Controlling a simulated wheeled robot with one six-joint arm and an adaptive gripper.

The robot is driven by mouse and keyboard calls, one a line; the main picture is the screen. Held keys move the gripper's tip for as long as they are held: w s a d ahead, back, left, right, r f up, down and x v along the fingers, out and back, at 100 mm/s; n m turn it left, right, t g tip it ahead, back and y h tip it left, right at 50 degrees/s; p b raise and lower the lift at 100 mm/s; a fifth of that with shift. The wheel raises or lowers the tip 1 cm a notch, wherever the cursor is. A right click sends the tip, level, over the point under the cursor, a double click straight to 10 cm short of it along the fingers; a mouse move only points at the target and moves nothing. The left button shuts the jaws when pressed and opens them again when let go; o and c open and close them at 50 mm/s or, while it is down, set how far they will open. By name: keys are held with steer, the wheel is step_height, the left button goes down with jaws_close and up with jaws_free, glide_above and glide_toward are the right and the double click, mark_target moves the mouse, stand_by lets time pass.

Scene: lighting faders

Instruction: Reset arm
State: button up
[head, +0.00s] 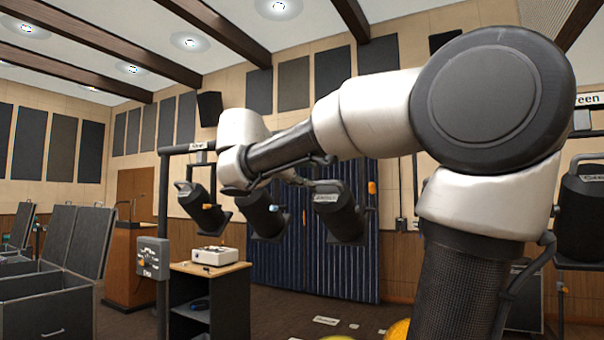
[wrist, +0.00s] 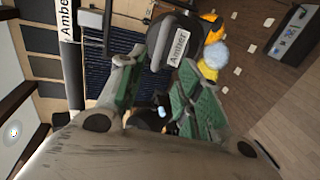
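My arm reaches across the head view from the right toward the hanging lamps at the centre left. My gripper (wrist: 157,66) shows in the wrist view with its two green-padded fingers apart and nothing clearly held between them. A dark lamp labelled Amber (wrist: 160,50) is just beyond the fingertips; I cannot tell whether they touch it. In the head view the gripper's fingers are hard to make out behind my arm.
Dark lamps (head: 203,210) hang from a frame at the centre left, another (head: 582,215) at the right. A white device (head: 215,256) stands on a small table (head: 212,268). Open cases (head: 45,305) stand at left, a wooden lectern (head: 133,265) behind. A grey control box (head: 153,257) is on the frame's post.

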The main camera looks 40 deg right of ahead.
stand_by(0.3)
steer(key=s+a+f+g+y, duration=0.1)
steer(key=s+f+y, duration=0.15)
steer(key=f, duration=0.45)
steer(key=s+a+f+y, duration=0.1)
steer(key=a+f+y, duration=0.15)
steer(key=f, duration=0.45)
steer(key=s+f+g+y, duration=0.1)
steer(key=s+f+y, duration=0.15)
steer(key=f, duration=0.55)
steer(key=s+a+f+m+y, duration=0.4)
steer(key=s+a+f+y, duration=0.3)
steer(key=s+a+f, duration=0.2)
step_height(320, 180, down, 3)
steer(key=shift+s+r+t, duration=0.1)
steer(key=shift+s+t, duration=0.2)
steer(key=shift+s, duration=0.65)
